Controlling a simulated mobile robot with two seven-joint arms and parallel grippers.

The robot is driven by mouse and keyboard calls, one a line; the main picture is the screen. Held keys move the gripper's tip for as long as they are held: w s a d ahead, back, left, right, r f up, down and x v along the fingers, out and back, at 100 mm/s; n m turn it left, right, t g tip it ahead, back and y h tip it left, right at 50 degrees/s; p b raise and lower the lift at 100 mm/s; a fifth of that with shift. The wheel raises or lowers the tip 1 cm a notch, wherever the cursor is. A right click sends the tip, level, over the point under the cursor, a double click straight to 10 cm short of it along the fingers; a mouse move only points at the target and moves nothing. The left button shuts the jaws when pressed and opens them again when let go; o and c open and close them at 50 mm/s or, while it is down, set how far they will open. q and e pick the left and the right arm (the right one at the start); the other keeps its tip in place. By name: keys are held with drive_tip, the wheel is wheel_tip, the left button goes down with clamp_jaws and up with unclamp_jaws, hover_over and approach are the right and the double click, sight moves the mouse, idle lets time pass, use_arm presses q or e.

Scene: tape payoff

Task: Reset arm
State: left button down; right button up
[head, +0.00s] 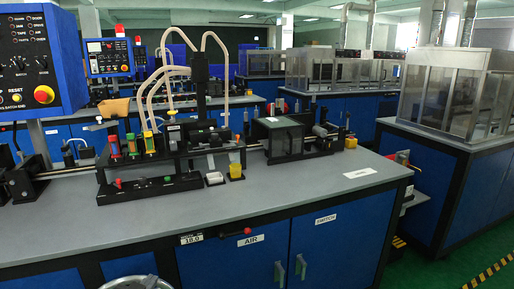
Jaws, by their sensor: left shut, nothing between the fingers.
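The only part of me in view is a pale rounded piece at the bottom edge, left of centre, which I take as my left gripper (138,282). It is cut off by the frame and is low in front of the blue cabinet (225,262), below the bench top. Its fingers are hard to make out, and I see nothing held in it. My right gripper is not in view.
The grey bench top (300,188) carries a black fixture (150,188) with pale hoses and a dark box (284,137). A blue control panel (40,60) overhangs at left. A red-handled lever (262,231) sticks out at the front edge.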

use_arm(q)
drive_tip(key=s+d+f+g, duration=0.2)
drive_tip(key=s+d+f, duration=0.2)
drive_tip(key=s, duration=0.7)
drive_tip(key=s+d+f+n+g+h, duration=0.1)
drive_tip(key=s+d+f, duration=0.3)
drive_tip(key=s, duration=0.8)
wheel_tip(320, 180, down, 2)
drive_tip(key=shift+s+f+g, duration=0.1)
drive_tip(key=shift+s+g, duration=0.15)
drive_tip(key=shift+g, duration=0.15)
